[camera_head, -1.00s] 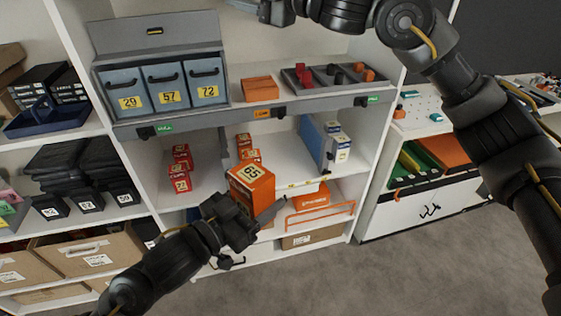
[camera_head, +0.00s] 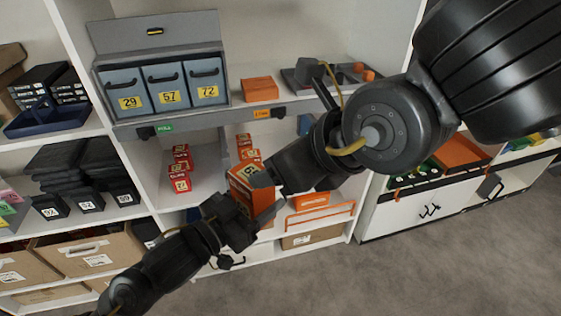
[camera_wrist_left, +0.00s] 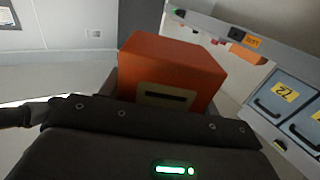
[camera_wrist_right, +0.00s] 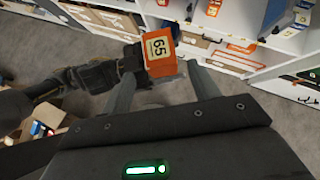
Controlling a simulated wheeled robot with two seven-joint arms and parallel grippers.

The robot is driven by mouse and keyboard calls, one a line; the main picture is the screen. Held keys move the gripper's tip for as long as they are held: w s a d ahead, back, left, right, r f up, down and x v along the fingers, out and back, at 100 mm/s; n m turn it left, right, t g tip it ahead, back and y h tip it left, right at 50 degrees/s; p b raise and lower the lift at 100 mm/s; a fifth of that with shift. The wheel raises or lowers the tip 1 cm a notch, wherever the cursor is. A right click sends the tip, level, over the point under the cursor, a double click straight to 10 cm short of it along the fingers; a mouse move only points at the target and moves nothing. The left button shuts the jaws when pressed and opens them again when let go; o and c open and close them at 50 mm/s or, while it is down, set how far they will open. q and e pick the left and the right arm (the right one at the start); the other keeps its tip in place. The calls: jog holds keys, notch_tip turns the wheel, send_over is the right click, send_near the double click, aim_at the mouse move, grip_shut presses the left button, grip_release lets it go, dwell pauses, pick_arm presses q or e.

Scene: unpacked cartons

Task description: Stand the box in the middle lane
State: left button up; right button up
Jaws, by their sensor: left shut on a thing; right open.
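The orange box (camera_head: 243,185) with a "65" label is held tilted in front of the middle shelf, shut in my left gripper (camera_head: 254,208). In the left wrist view the box (camera_wrist_left: 178,62) shows an orange face and a dark slot on a pale patch. My right gripper (camera_head: 268,180) is open and close to the box. In the right wrist view the box (camera_wrist_right: 160,54) lies just beyond and between its fingers; I cannot tell whether they touch it. Orange boxes (camera_head: 245,146) stand in the middle lane behind. My right arm hides the right lane.
Small red boxes (camera_head: 180,168) stand in the left lane. Blue numbered drawers (camera_head: 168,87) and an orange box (camera_head: 260,89) sit on the shelf above. An orange wire-fronted bin (camera_head: 320,214) is below. The floor (camera_head: 430,270) at right is clear.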

pick_arm(q)
jog(key=shift+s, duration=0.1)
pick_arm(e)
jog(key=x, duration=1.2)
jog(key=shift+s+a, duration=0.1)
jog(key=c, duration=0.8)
pick_arm(q)
jog(key=o, duration=1.2)
pick_arm(e)
jog(key=shift+c, duration=0.4)
pick_arm(q)
jog(key=shift+f, duration=0.1)
